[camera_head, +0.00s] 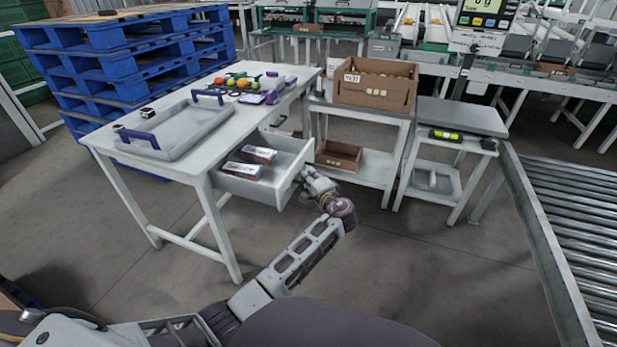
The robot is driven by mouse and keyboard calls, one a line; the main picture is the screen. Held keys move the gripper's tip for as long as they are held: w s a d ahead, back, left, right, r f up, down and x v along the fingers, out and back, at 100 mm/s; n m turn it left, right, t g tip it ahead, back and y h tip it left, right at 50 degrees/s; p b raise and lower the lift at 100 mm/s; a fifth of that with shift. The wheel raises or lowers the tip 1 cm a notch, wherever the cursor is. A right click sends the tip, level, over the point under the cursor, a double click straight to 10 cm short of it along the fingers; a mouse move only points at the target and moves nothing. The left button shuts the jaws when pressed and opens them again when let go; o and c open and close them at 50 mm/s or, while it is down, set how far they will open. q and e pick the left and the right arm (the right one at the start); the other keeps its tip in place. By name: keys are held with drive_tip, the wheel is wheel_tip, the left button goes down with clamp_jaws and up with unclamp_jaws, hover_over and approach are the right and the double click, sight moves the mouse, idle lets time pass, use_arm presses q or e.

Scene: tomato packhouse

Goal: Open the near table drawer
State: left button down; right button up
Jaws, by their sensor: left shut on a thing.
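The white table (95,140) stands at the left with its near drawer (297,170) pulled out to the right, so its inside shows. Two small printed boxes, one farther back (258,154) and one nearer (242,170), lie in the drawer. My left gripper (308,182) is at the outer face of the drawer front, shut on the drawer handle. The handle itself is mostly hidden by the gripper. My right gripper is not in view.
A grey tray (190,141) with blue handles and several tomatoes (242,84) are on the table. Blue pallets (105,65) stand behind it. A side table with a cardboard box (373,92) stands right of the drawer. A roller conveyor (580,220) is far right. Floor between is clear.

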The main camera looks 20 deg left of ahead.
use_arm(q)
drive_tip(key=c, duration=1.5)
unclamp_jaws()
drive_tip(key=shift+f, duration=0.1)
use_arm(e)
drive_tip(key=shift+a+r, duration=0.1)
